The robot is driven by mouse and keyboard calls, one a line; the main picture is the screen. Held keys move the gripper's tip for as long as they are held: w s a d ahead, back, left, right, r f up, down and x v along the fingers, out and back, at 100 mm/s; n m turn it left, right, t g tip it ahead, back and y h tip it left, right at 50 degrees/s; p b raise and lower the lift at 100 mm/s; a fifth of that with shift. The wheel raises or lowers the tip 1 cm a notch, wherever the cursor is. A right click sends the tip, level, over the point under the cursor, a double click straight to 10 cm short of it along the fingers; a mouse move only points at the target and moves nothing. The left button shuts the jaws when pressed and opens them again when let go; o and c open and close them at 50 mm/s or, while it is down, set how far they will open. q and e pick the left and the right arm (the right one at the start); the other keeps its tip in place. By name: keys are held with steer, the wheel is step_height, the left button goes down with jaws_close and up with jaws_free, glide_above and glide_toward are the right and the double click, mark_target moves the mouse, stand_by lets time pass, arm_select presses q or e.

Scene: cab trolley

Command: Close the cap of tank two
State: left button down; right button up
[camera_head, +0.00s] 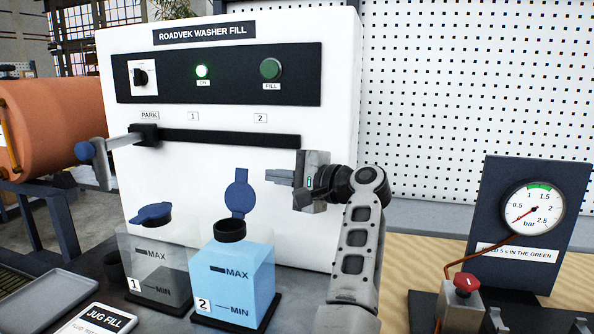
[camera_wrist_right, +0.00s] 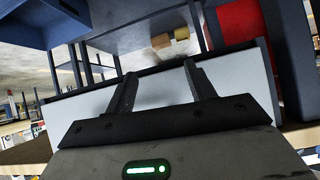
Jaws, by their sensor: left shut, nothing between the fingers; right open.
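Tank two (camera_head: 232,278) is filled with light blue fluid to about its MAX mark. Its blue cap (camera_head: 237,192) stands upright behind the black neck (camera_head: 229,231), so the neck is open. My left gripper (camera_head: 279,177) is shut and empty, pointing left just to the right of the raised cap. I see a gap between them in the picture, but their depth difference is hard to tell. In the right wrist view my right gripper (camera_wrist_right: 163,82) is open, with nothing between its fingers.
Tank one (camera_head: 155,268), dark and clear, stands left of tank two; its blue cap (camera_head: 152,213) lies tilted over the neck. The nozzle arm (camera_head: 110,146) is at PARK. The white washer panel (camera_head: 200,210) rises behind.

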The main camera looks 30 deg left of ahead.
mark_target(241, 191)
arm_select(q)
steer(key=s+p, duration=0.1)
steer(key=s+a, duration=0.1)
steer(key=s+a+p, duration=0.1)
steer(key=shift+s+r+p, duration=0.25)
steer(key=shift+r+p, duration=0.05)
steer(key=shift+r, duration=0.1)
arm_select(e)
steer(key=shift+w+d+r, duration=0.25)
steer(key=shift+w+r, duration=0.05)
steer(key=shift+r, duration=0.35)
